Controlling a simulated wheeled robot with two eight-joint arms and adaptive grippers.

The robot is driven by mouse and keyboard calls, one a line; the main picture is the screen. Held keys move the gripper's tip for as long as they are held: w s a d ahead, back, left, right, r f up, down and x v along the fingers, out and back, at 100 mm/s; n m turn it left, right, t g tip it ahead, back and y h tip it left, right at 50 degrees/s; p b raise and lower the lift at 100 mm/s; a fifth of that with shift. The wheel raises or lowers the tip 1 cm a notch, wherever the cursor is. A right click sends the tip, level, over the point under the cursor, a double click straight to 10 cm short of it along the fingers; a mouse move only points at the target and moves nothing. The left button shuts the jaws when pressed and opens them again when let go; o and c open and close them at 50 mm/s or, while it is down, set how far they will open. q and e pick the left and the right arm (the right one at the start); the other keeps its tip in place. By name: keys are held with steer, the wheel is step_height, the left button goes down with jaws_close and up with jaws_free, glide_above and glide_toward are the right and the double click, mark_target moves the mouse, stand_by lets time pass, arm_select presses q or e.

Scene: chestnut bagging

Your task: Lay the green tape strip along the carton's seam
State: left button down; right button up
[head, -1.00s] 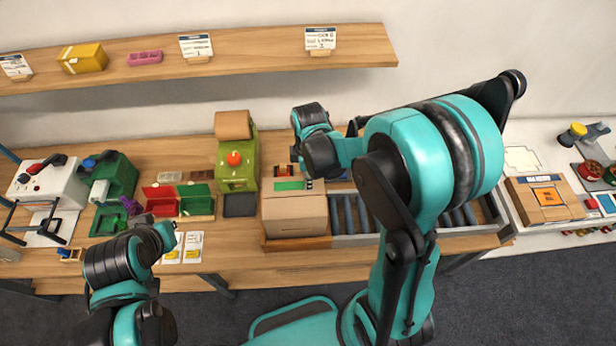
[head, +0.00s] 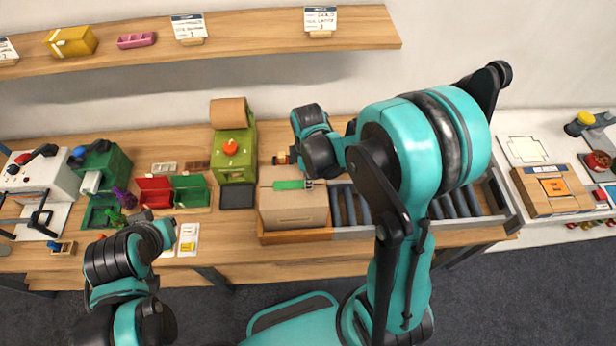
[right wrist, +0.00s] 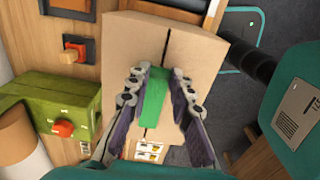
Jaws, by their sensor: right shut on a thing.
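The brown carton (head: 294,212) stands closed on the bench, left of the rollers. The green tape strip (head: 289,184) shows over its top in the head view. My right gripper (right wrist: 154,88) is shut on the green strip, which shows between its fingers in the right wrist view (right wrist: 156,98). The dark seam of the carton (right wrist: 168,45) emerges beyond both ends of the strip, so the strip lines up roughly with it. Whether the strip touches the cardboard is unclear. My left gripper (head: 168,229) is at the bench's front left, away from the carton; its fingers are not clear.
A green machine with a red knob (head: 231,148) stands left behind the carton. Red and green bins (head: 172,190) are further left. The roller conveyor (head: 362,205) lies right of the carton. A shelf (head: 250,40) runs above the bench.

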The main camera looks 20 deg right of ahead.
stand_by(0.7)
steer(key=o, duration=0.7)
steer(key=shift+o, duration=0.2)
steer(key=shift+r+p, duration=2.3)
steer(key=shift+r, duration=1.2)
steer(key=shift+s+f, duration=0.1)
